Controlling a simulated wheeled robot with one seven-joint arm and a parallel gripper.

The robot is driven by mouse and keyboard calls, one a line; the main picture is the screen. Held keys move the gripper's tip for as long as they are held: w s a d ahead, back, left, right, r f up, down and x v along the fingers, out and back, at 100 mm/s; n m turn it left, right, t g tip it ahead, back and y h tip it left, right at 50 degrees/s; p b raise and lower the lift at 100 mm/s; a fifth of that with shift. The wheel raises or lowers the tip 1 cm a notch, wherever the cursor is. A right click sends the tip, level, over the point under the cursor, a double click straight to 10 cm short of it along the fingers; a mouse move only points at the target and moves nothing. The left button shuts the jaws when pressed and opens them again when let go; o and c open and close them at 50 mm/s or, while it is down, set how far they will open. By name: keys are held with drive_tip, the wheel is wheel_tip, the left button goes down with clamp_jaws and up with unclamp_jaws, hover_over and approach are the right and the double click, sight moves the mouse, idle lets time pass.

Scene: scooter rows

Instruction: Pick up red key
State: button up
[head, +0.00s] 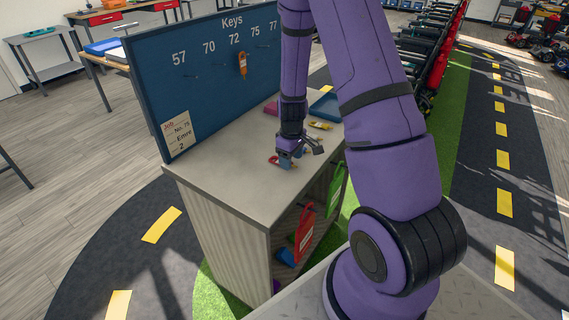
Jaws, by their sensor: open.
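A small red piece, seemingly the red key (273,159), lies on the grey cabinet top (222,170). It shows at the left of my gripper (301,153), and part of it is hidden behind a finger. My gripper points down, open, low over the cabinet top beside the red piece. I cannot tell whether a finger touches it. A blue patch (284,163) shows at the left finger; I cannot tell if it is another key.
A yellow key (320,125) lies behind my gripper, with a pink item (271,108) and a blue tray (325,106) farther back. A blue key board (205,95) with a hanging orange key (242,66) stands behind.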

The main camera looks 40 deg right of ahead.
drive_tip(key=shift+f, duration=0.85)
drive_tip(key=c, duration=1)
drive_tip(key=shift+r, duration=0.2)
